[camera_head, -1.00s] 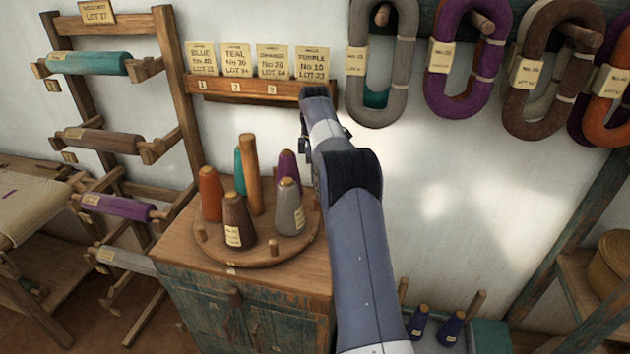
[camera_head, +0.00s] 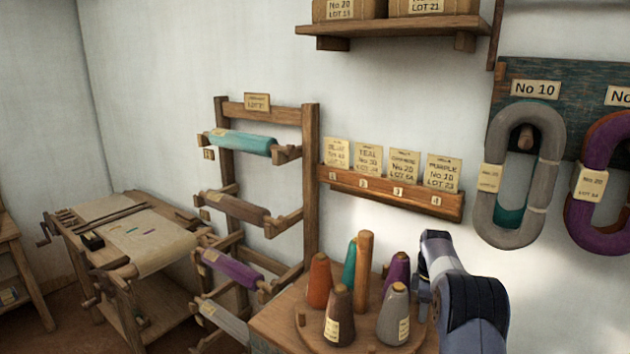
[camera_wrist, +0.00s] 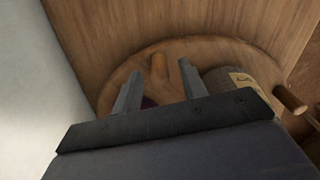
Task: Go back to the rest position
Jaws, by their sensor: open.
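My gripper (camera_wrist: 160,85) is open in the wrist view, its two fingers apart above a round wooden turntable (camera_wrist: 115,85). No thing shows held between the fingers, though a purple cone sits partly hidden below them. In the head view my gripper (camera_head: 424,292) is at the right edge of the turntable (camera_head: 312,338), beside the purple cone (camera_head: 397,272) and the grey cone (camera_head: 393,318). Its fingers are hard to make out there. An orange cone (camera_head: 319,282), a teal cone (camera_head: 349,266) and a brown cone (camera_head: 338,318) stand around the wooden centre post (camera_head: 364,270).
A card rail (camera_head: 390,193) is on the wall above the turntable. Grey (camera_head: 490,215) and purple (camera_head: 590,215) hanks hang at the right. A roller rack (camera_head: 310,180) and a loom (camera_head: 140,240) stand at the left. Open wall lies between the rail and hanks.

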